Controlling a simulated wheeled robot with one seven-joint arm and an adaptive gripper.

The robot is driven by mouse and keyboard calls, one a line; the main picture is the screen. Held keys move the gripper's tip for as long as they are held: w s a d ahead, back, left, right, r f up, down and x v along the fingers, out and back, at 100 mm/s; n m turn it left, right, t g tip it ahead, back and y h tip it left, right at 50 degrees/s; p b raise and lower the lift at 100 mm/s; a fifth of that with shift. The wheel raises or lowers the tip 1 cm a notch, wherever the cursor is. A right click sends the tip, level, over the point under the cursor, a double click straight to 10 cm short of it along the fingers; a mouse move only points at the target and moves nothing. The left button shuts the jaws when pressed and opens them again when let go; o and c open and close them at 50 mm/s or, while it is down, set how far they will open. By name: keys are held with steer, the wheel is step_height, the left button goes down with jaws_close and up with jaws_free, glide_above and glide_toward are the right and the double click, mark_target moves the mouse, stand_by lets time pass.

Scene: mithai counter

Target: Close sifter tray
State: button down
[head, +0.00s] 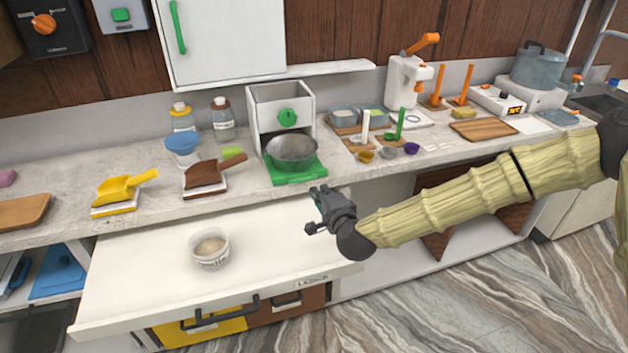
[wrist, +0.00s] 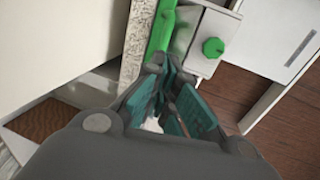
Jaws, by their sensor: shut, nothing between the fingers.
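The sifter (head: 282,100) is a white box with a green knob (head: 287,117) on the counter. A green tray (head: 296,174) sticks out from its base, and a metal bowl (head: 291,150) rests on it. In the wrist view the green tray (wrist: 161,32) shows as a strip beyond the fingers, and the knob (wrist: 213,47) is to its right. My gripper (head: 316,208) is shut and empty, in front of the tray and a little right of it, apart from it in the head view. The fingers (wrist: 166,88) partly hide the scene in the wrist view.
A wide white drawer (head: 140,275) stands open below the counter, with a small tub (head: 210,250) in it. A brown scoop (head: 210,178) lies left of the tray. Small cups (head: 388,153) and wooden stands are to the right. A white cabinet (head: 230,40) hangs above.

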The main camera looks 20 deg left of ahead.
mark_target(310, 179)
steer(key=p+x, duration=0.1)
steer(key=x, duration=0.3)
steer(key=shift+w+a+r+p, duration=0.1)
steer(key=shift+w+a+p, duration=0.15)
steer(key=shift+p, duration=0.05)
steer(key=shift+x, duration=1)
steer(key=shift+d, duration=0.1)
steer(key=shift+w+f, duration=0.1)
steer(key=shift+f, duration=0.15)
